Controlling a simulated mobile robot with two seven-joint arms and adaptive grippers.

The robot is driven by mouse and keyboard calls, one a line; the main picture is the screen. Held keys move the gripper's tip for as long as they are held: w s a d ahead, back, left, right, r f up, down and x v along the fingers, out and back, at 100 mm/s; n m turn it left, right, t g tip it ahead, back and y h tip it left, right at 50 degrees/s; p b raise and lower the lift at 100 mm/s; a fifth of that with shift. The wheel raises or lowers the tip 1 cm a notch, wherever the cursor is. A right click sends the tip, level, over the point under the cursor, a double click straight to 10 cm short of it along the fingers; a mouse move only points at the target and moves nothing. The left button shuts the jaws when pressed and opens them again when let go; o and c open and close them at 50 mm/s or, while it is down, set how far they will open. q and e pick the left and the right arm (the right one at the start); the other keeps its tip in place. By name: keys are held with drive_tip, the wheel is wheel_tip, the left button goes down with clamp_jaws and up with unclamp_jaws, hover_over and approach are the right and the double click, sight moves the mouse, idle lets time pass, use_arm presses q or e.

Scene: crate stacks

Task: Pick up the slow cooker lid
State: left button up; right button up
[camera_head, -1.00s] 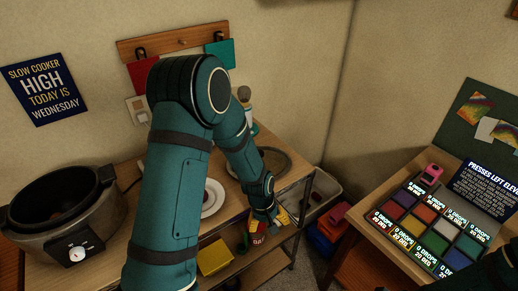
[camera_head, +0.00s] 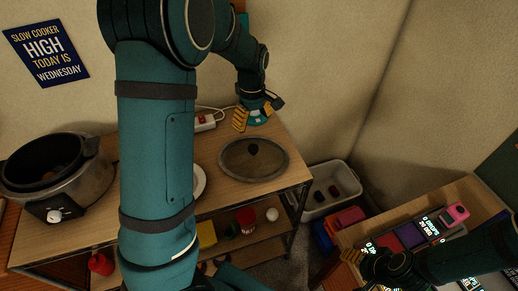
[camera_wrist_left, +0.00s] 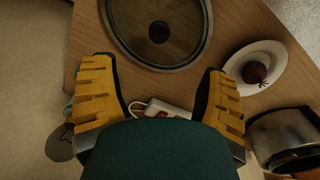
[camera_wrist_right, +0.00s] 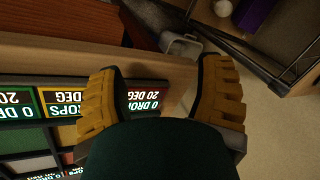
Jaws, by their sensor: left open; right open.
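The slow cooker lid (camera_head: 240,165) is a round glass disc with a metal rim and a dark knob. It lies flat on the wooden table, near its right end. It also shows at the top of the left wrist view (camera_wrist_left: 180,57), its far edge cut off. My left gripper (camera_head: 257,112) is open and empty, above the table behind the lid. The slow cooker (camera_head: 85,188) stands uncovered at the left of the table. My right gripper (camera_head: 362,257) is open and empty at the lower right, beside the sample table; it also shows in the right wrist view (camera_wrist_right: 160,90).
A white plate holds a dark red round thing (camera_wrist_left: 255,72) beside the lid. A power strip (camera_head: 206,122) lies behind it. A grey bin (camera_head: 347,207) stands right of the table. A lower shelf holds a yellow block (camera_head: 206,234) and a red can (camera_head: 246,219).

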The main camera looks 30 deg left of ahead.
use_arm(q)
hover_over(253, 147)
wheel_tip(253, 147, down, 7)
drive_tip(key=shift+s+r+b, duration=0.1)
drive_tip(key=shift+b, duration=0.35)
drive_tip(key=shift+f, duration=3.1)
clamp_jaws()
